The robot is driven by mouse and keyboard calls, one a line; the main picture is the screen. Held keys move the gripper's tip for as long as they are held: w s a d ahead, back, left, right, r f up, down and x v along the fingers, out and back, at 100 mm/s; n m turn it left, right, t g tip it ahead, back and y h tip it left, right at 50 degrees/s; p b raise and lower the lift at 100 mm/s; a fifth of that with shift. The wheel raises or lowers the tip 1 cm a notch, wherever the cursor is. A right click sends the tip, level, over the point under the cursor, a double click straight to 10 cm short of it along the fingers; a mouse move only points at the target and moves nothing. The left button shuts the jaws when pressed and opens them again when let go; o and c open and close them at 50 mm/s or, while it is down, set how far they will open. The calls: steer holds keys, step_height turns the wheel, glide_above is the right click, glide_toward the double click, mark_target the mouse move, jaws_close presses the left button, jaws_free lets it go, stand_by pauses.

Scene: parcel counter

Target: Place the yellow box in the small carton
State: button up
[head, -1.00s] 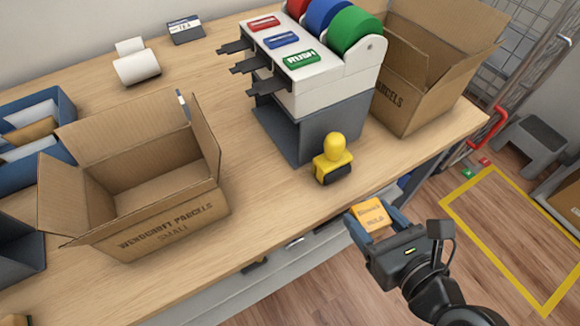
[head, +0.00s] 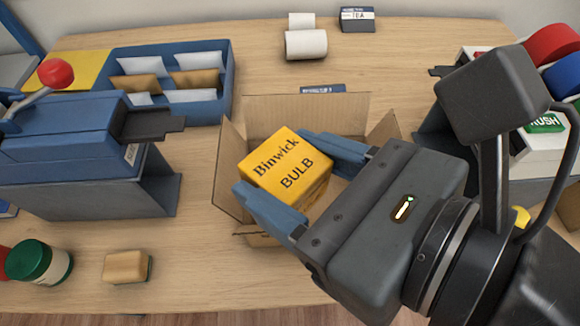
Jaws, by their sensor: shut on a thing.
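The yellow box (head: 287,171), marked "Binwick BULB", is held between the blue fingers of my gripper (head: 284,182). My gripper is shut on it. In the picture the box lies over the opening of the small carton (head: 300,108), whose flaps stand open. The box and my gripper hide most of the carton's inside and front. I cannot tell exactly how high the box is above the carton's rim.
A blue tray of envelopes (head: 228,70) stands behind left, beside a blue machine with a red-knobbed lever (head: 60,140). A paper roll (head: 306,45) is at the back.

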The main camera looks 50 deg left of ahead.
steer(key=w+a+f, duration=0.6)
steer(key=a+f, duration=0.4)
steer(key=shift+a+f+b, duration=0.3)
steer(key=shift+f+b, duration=0.05)
steer(key=shift+f, duration=0.05)
steer(key=shift+f+p, duration=0.4)
steer(key=shift+f, duration=0.1)
steer(key=o, duration=0.8)
steer(key=shift+f, duration=0.1)
steer(key=v, duration=0.8)
steer(key=r+b+v, duration=0.1)
steer(key=v, duration=0.3)
steer(key=shift+d, duration=0.1)
